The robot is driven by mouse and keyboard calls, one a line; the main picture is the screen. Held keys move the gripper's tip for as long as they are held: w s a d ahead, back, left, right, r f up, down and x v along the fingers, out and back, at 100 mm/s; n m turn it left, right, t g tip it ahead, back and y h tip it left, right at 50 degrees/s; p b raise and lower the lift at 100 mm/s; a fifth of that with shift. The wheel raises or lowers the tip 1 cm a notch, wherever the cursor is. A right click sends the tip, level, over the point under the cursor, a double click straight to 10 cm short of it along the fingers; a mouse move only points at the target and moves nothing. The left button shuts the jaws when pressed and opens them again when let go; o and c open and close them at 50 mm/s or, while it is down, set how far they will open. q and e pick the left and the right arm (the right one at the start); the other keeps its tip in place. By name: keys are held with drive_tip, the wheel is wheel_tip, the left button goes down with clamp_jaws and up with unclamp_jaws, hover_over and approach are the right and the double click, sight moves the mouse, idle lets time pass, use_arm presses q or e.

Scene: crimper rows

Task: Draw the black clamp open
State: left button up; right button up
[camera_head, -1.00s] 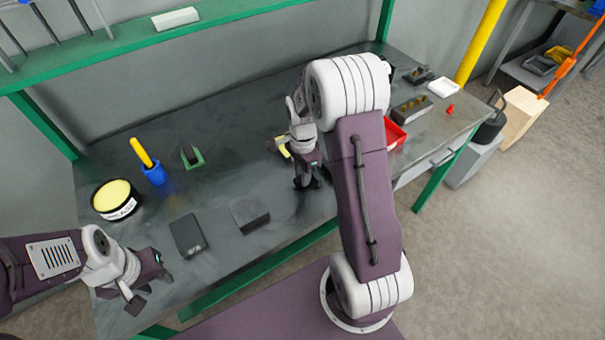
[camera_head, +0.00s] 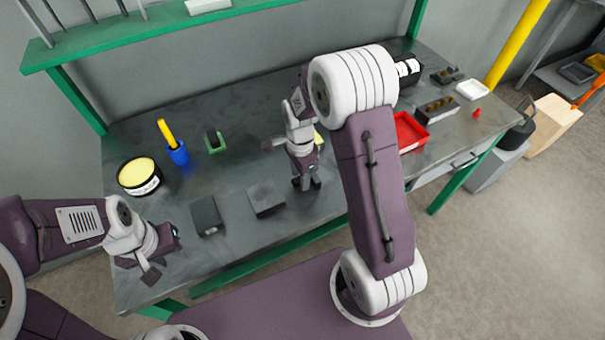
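No thing is plainly a clamp. Two flat dark blocks lie near the table's front edge: a left block (camera_head: 207,216) and a right block (camera_head: 266,200). I cannot tell whether either is the black clamp. A small dark item in a green holder (camera_head: 215,143) stands further back. My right gripper (camera_head: 306,184) points down just right of the right block, apart from it; its fingers are small and their gap is unclear. My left gripper (camera_head: 166,254) is at the front left, left of the left block, with its fingers spread and nothing between them.
A black tub with yellow contents (camera_head: 139,176) and a blue cup with a yellow handle (camera_head: 176,152) stand at the left. A red tray (camera_head: 408,133) and a dark block with brass-coloured pieces (camera_head: 436,110) are right of my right arm.

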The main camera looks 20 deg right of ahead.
wheel_tip(320, 180, up, 9)
drive_tip(key=shift+p, duration=0.3)
drive_tip(key=shift+r, duration=0.1)
idle(0.5)
